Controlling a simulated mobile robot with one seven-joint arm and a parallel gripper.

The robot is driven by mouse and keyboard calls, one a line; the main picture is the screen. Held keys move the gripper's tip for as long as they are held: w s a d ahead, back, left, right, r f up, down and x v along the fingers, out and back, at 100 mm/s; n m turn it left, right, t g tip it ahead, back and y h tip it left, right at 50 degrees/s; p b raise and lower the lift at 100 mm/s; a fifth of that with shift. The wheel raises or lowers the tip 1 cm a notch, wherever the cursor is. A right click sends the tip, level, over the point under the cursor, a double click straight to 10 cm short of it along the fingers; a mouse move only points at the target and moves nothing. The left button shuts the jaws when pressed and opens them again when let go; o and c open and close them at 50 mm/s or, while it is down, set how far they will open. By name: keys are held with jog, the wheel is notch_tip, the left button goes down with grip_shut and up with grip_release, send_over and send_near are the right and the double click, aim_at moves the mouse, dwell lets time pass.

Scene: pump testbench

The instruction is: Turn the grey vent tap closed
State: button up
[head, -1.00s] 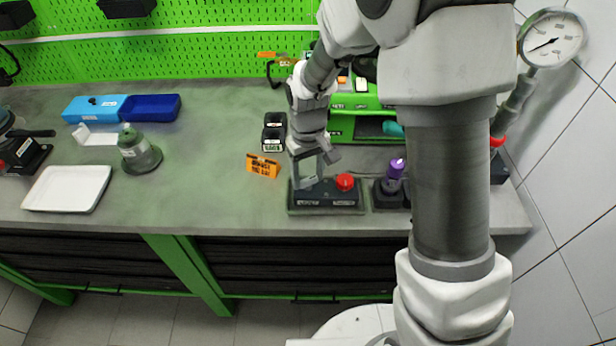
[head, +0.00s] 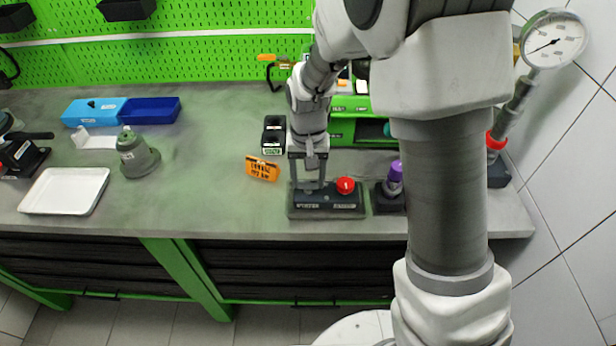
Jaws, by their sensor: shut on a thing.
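My gripper (head: 308,183) points down over the left half of a dark two-tap block (head: 328,210) near the front edge of the bench. It is shut on the grey vent tap, which is mostly hidden between and behind the fingers. A red tap (head: 345,185) stands on the right half of the same block, just right of my gripper and apart from it. Labels on the block's front face are too small to read surely.
A purple-topped fitting (head: 394,180) stands right of the block, close to my arm. A grey-green bell-shaped part (head: 137,155) and a white tray (head: 64,191) stand farther left. The bench between is clear.

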aim_at(308, 182)
jog(key=o, duration=1.4)
notch_tip(308, 182, up, 18)
jog(key=shift+f+p, duration=0.25)
jog(key=shift+p, duration=0.2)
jog(key=s+d+r+t, duration=0.2)
jog(key=s+d, duration=0.2)
jog(key=s, duration=0.2)
jog(key=s+d+r+t, duration=0.1)
jog(key=s+d, duration=0.3)
jog(key=s, duration=0.2)
jog(key=s+d+r+t, duration=0.2)
jog(key=s+d, duration=0.2)
jog(key=s, duration=0.2)
jog(key=shift+s+d+r+n+t, duration=0.3)
